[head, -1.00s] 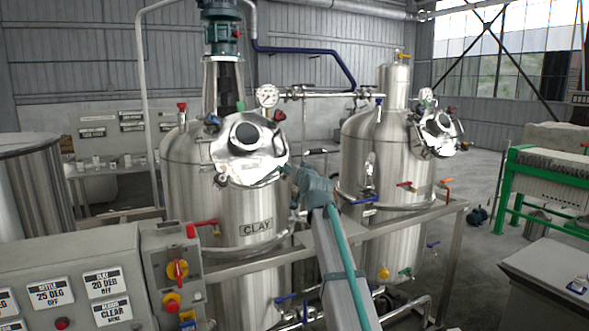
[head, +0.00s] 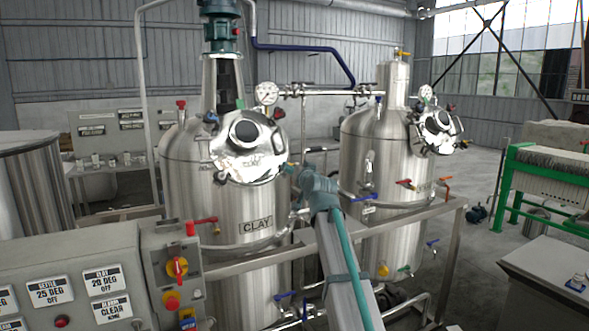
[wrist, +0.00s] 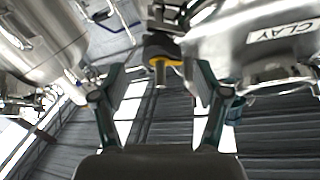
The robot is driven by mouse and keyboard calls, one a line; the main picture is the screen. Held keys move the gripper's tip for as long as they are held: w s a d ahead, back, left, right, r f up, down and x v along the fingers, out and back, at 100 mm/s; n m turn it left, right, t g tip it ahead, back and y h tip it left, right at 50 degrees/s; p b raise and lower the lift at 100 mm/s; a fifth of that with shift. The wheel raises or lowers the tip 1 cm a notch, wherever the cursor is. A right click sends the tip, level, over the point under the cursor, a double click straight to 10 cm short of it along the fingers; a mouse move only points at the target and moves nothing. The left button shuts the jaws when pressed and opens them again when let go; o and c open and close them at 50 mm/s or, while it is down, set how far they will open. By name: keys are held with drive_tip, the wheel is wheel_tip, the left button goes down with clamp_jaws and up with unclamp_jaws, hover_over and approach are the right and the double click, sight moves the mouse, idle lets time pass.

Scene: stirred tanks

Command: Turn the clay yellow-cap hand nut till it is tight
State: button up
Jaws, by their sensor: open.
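The clay tank (head: 225,185) stands left of centre in the head view, with its shiny round lid (head: 262,164) closed and a CLAY label on its side. In the wrist view my gripper (wrist: 160,80) is open, with one finger on each side of a dark hand nut with a yellow band (wrist: 161,53). The nut lies just beyond or at the fingertips, roughly centred between them, and neither finger visibly touches it. The CLAY label (wrist: 284,32) shows at the upper right there. In the head view the yellow-cap nut cannot be made out and my fingers are hidden behind my arm.
A second steel tank (head: 375,150) stands close on the right. A metal rail (head: 400,217) runs in front of both tanks. A control panel (head: 75,285) fills the lower left. A pipe with a gauge (head: 266,92) crosses behind the lid.

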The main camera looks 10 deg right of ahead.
drive_tip(key=s, duration=0.8)
drive_tip(key=shift+s+d, duration=0.35)
drive_tip(key=shift+s, duration=0.05)
